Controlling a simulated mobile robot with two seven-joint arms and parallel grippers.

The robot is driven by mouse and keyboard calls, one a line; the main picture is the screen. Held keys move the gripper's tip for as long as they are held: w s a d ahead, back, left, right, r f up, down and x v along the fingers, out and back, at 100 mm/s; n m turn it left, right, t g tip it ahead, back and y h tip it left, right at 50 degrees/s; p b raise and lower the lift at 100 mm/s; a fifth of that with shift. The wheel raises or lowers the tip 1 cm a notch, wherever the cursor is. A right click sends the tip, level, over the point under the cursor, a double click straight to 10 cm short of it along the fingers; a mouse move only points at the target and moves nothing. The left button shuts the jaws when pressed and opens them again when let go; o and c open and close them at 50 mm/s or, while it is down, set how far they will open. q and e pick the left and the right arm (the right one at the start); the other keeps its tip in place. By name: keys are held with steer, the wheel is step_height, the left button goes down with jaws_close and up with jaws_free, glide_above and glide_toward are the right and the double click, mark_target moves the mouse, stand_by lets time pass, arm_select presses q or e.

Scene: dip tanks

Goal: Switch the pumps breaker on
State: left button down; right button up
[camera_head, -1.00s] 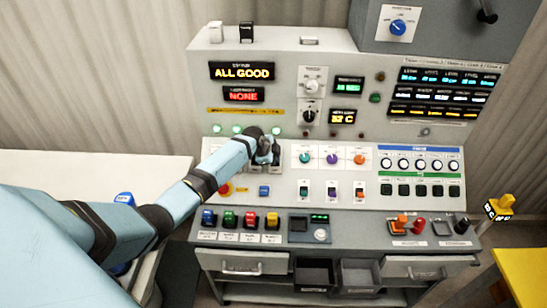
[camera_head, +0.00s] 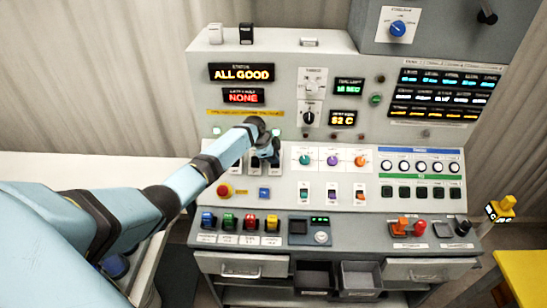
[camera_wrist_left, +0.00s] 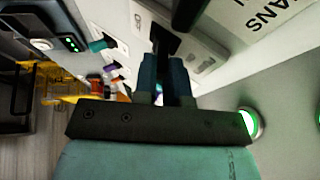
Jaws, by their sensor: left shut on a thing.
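The breakers are black levers in a row on the left of the sloped console panel, below a yellow strip; my left arm hides much of the row. My left gripper (camera_head: 265,157) is at this row. In the left wrist view its two fingers (camera_wrist_left: 167,78) are shut on a black breaker lever (camera_wrist_left: 165,42). The label of this lever is hidden, so I cannot read which breaker it is. A label ending in "ANS" (camera_wrist_left: 268,12) shows beside it. A green lamp (camera_wrist_left: 249,122) is lit near the fingers. My right gripper is not in view.
A red emergency knob (camera_head: 224,190) and a blue button (camera_head: 264,193) sit just below the breakers. Coloured rockers (camera_head: 229,221) line the lower ledge. Knobs (camera_head: 333,160) stand to the right. The status display (camera_head: 241,73) reads ALL GOOD.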

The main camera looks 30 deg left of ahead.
arm_select(q)
steer(key=c, duration=1.2)
jaws_free()
steer(key=shift+d, duration=0.1)
steer(key=b+v, duration=0.1)
steer(key=v, duration=1.2)
steer(key=shift+s+r+b, duration=0.2)
steer(key=shift+r+b, duration=0.1)
steer(key=shift+r, duration=0.05)
